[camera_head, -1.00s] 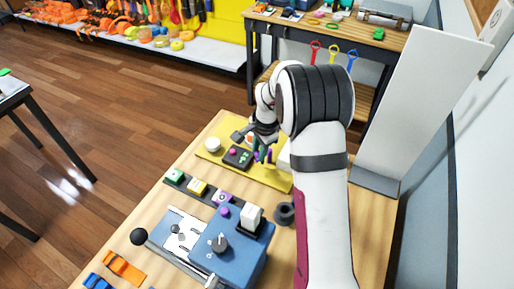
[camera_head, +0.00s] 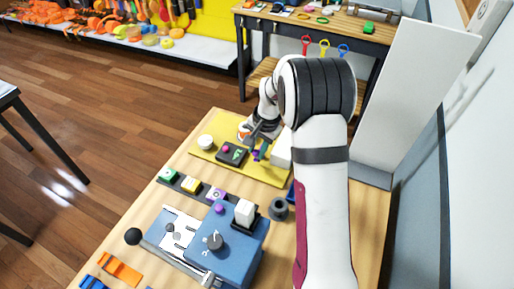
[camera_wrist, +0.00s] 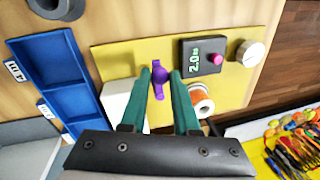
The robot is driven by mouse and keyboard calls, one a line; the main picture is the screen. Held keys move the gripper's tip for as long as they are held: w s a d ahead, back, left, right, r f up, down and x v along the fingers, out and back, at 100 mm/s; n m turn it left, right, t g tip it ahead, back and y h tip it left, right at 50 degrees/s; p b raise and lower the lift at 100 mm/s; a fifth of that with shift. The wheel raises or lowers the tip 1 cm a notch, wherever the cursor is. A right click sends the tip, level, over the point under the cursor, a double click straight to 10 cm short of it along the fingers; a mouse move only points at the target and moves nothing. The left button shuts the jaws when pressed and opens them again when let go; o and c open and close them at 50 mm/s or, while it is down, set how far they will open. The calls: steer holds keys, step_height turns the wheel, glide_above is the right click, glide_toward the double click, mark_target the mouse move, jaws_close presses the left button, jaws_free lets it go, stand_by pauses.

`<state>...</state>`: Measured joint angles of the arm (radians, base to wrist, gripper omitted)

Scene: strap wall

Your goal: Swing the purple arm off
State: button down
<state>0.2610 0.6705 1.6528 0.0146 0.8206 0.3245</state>
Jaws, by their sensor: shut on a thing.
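The purple arm (camera_wrist: 158,76) is a small purple lever on a yellow panel (camera_wrist: 118,60). In the wrist view it stands between the two green fingertips of my gripper (camera_wrist: 161,76), which is shut on it. Its upper knob and lower end show between and beyond the fingers. In the head view my gripper (camera_head: 260,147) is at the yellow panel, with a bit of purple at its fingertips; my own arm partly hides the spot.
A dark box with a green display and pink button (camera_wrist: 204,57), a white knob (camera_wrist: 250,53), an orange-and-white spool (camera_wrist: 201,103) and a white block (camera_wrist: 118,100) are close around the gripper. A blue tray (camera_wrist: 58,75) lies left. A blue machine (camera_head: 228,240) stands nearer.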

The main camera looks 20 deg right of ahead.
steer(key=c, duration=0.7)
jaws_free()
steer(key=shift+o, duration=0.2)
step_height(320, 180, up, 16)
steer(key=s+d, duration=0.1)
steer(key=s, duration=0.1)
steer(key=shift+s+d+f, duration=0.2)
steer(key=shift+s+d, duration=0.1)
steer(key=shift+d, duration=0.1)
steer(key=s+a+r+n, duration=0.2)
steer(key=s+a, duration=0.6)
steer(key=s, duration=0.3)
steer(key=s+a+f+n+g, duration=0.1)
steer(key=s+a+f, duration=0.1)
steer(key=s, duration=0.7)
steer(key=s+a+f+n+g, duration=0.1)
steer(key=s+a, duration=0.3)
steer(key=s, duration=0.6)
steer(key=shift+f+n+y, duration=0.3)
steer(key=shift+f+n, duration=0.4)
